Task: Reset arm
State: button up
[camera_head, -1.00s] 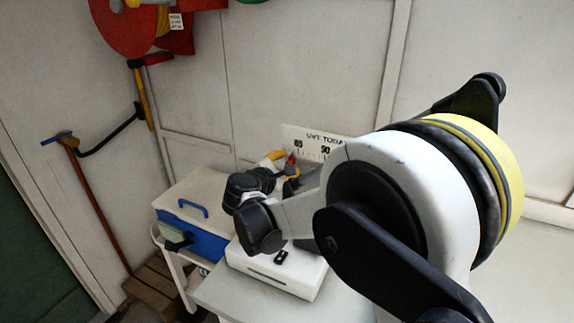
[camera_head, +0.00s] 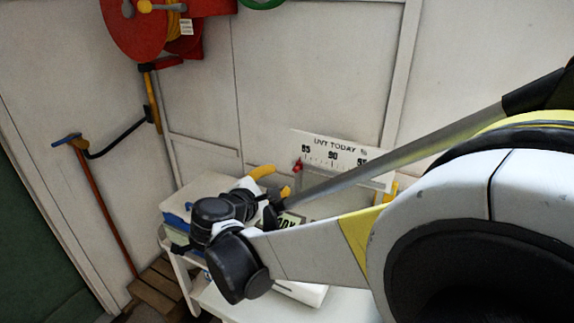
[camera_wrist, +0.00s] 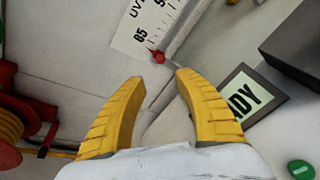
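My gripper shows in the wrist view (camera_wrist: 158,82) with its two yellow ribbed fingers apart and nothing between them. In the head view, only part of my gripper (camera_head: 264,174) shows, as a yellow finger behind my dark wrist joints near the white bench. My arm fills the right side of the head view and hides much of the bench.
A "UVT TODAY" scale (camera_head: 338,158) with a red pointer is on the back wall. A white box (camera_head: 303,292) and a blue case (camera_head: 172,222) lie under my arm. A red hose reel (camera_head: 140,30) hangs upper left. A "READY" sign (camera_wrist: 244,97) and a green button (camera_wrist: 301,170) show in the wrist view.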

jog(key=s+d+m+g, duration=0.2)
jog(key=s+d+m, duration=0.2)
jog(key=d, duration=0.5)
jog(key=s+d+m+g, duration=0.3)
jog(key=d+m, duration=0.2)
jog(key=d, duration=0.4)
jog(key=s+d+f+m+y, duration=0.1)
jog(key=s+d+m, duration=0.2)
jog(key=s, duration=0.3)
jog(key=s+d+f+m+g+y, duration=0.1)
jog(key=s+d+f+m+y, duration=0.1)
jog(key=s+m, duration=0.3)
jog(key=s+d+f+m+g+y, duration=0.1)
jog(key=s+d+m, duration=0.3)
jog(key=s+m, duration=0.1)
jog(key=shift+s+d+f, duration=0.1)
jog(key=shift+s+f, duration=0.15)
jog(key=shift+s, duration=0.55)
jog(key=shift+s+f+m+y, duration=0.15)
jog(key=shift+s+m+y, duration=0.2)
jog(key=shift+m+y, duration=0.05)
jog(key=shift+o, duration=0.2)
